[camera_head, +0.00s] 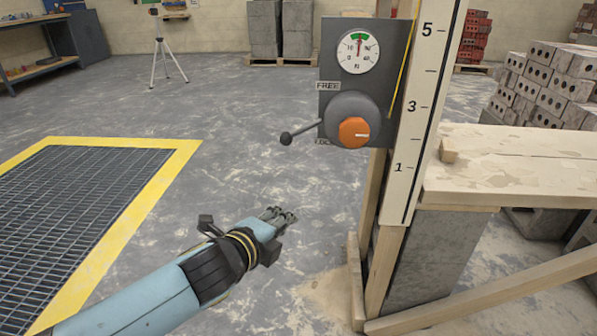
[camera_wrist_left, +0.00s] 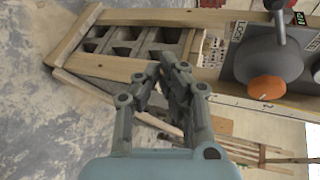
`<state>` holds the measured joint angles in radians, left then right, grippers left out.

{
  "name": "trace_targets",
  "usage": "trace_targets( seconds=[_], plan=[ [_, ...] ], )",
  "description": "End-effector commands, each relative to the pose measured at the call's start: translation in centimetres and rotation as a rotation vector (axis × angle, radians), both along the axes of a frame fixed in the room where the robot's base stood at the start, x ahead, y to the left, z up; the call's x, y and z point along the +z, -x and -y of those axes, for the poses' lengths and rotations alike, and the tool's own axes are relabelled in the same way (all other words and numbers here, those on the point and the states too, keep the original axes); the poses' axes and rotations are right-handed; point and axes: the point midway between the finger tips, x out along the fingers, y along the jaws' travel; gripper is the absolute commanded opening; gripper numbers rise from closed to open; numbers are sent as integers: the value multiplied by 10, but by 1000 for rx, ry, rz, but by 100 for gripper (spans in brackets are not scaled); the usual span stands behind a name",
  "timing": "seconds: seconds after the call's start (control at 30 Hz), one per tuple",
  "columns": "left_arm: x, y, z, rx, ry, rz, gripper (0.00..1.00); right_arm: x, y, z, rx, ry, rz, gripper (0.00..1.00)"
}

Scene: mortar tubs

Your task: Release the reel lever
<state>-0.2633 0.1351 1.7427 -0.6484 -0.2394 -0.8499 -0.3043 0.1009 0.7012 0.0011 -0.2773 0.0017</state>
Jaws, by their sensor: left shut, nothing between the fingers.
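The reel (camera_head: 352,108) is a round grey drum with an orange knob (camera_head: 354,132), on a dark panel fixed to an upright post. Its lever (camera_head: 304,131) points left and slightly down, ending in a dark ball (camera_head: 286,139). A FREE label (camera_head: 328,86) sits above the lever; a lower label is partly hidden in the head view and reads LOCK in the left wrist view (camera_wrist_left: 237,31). My left gripper (camera_head: 290,216) is shut and empty, below the lever and apart from it. In the left wrist view the lever (camera_wrist_left: 279,25) shows at the top right. My right gripper is out of view.
A round gauge (camera_head: 358,50) sits above the reel. A numbered white scale board (camera_head: 419,110) and a wooden frame (camera_head: 384,265) stand just right of it. A yellow-edged floor grate (camera_head: 75,220) lies at left. The floor left of the lever is clear.

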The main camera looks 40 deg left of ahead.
Motion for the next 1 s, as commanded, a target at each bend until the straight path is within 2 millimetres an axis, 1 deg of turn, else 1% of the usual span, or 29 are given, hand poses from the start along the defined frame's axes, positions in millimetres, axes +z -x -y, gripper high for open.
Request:
trace_targets(
  seconds=[0.03, 0.1, 0.2, 0.27, 0.57, 0.67, 0.77, 0.87, 1.0],
  plan=[
    [25, -9, 2, -28, -75, 55, 0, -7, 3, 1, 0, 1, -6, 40],
    [58, -18, 5, -54, -165, 114, 0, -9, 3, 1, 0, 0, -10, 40],
    [84, -23, 7, -70, -237, 159, 0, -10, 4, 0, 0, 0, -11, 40],
    [90, -24, 7, -74, -253, 170, 0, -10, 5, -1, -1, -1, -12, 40],
    [92, -25, 7, -74, -253, 172, 0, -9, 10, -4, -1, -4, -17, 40],
    [91, -30, 7, -73, -253, 172, 0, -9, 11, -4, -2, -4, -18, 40],
    [90, -42, 5, -73, -251, 173, 0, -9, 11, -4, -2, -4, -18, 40],
    [87, -60, 2, -72, -252, 173, 0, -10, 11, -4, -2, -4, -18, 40],
    [81, -91, -2, -72, -251, 172, 0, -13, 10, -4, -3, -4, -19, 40]
  ],
)
